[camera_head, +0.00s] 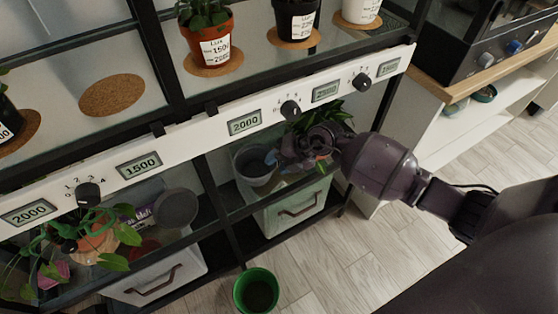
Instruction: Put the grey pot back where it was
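A grey pot (251,168) stands on the lower shelf, below the white panel and left of my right gripper. My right gripper (283,156) reaches into the shelf from the right, at the pot's right side. Its fingers are small and dark and partly mixed with leaves and other things behind, so I cannot tell whether they are open or touch the pot. An empty round cork mat (112,95) lies on the upper shelf at the left. My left gripper is not in view.
Labelled pots, including an orange one (207,46), stand on cork mats above. The white panel (190,138) with knobs and displays crosses in front. A trailing plant (95,240) is lower left. A green pot (256,291) stands on the floor. Drawers sit below the shelf.

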